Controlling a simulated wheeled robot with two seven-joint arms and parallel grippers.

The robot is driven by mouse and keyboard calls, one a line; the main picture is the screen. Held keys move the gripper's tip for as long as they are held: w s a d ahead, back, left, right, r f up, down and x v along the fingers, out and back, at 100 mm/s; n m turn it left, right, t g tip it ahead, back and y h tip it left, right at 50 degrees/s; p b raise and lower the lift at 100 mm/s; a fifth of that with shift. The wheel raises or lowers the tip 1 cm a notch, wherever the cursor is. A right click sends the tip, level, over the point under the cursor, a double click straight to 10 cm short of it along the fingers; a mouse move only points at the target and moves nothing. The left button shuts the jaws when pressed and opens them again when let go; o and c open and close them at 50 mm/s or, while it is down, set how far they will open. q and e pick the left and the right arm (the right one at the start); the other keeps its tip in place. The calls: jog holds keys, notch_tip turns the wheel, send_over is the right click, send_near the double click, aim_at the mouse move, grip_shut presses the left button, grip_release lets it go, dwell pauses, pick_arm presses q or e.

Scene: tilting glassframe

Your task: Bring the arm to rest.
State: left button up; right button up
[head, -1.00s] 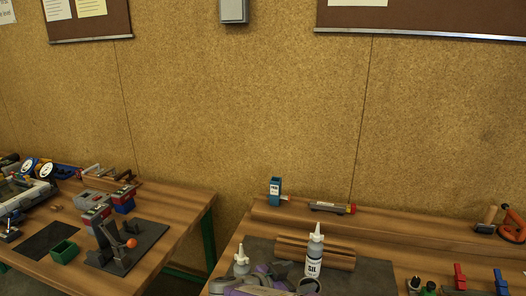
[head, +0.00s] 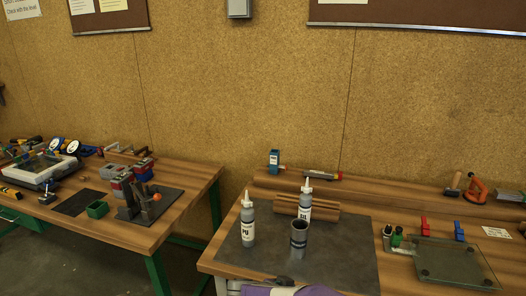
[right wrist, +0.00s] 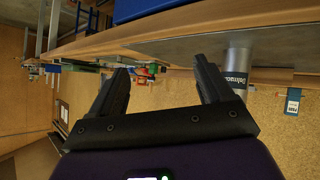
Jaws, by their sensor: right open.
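My right gripper (right wrist: 161,74) is open in the right wrist view, with its two dark fingers apart and nothing between them. A purple part of my arm (head: 285,291) shows at the bottom edge of the head view, in front of the right workbench (head: 232,262). My left gripper is in neither current view.
On the bench's dark mat (head: 345,262) stand a PU bottle (head: 248,228), a SIL bottle (head: 305,205) and a grey cup (head: 299,240). A glass pane (head: 452,262) lies at the right. The left table (head: 120,235) holds several tools. A gap separates the tables.

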jog(key=s+f+n+g+y, duration=0.2)
jog(key=s+f+y, duration=0.4)
jog(key=s+f, duration=0.5)
jog(key=s+f+n+g+y, duration=0.3)
jog(key=s+f+y, duration=0.4)
jog(key=s+f, duration=0.5)
notch_tip(320, 180, down, 8)
jog(key=shift+f, duration=0.2)
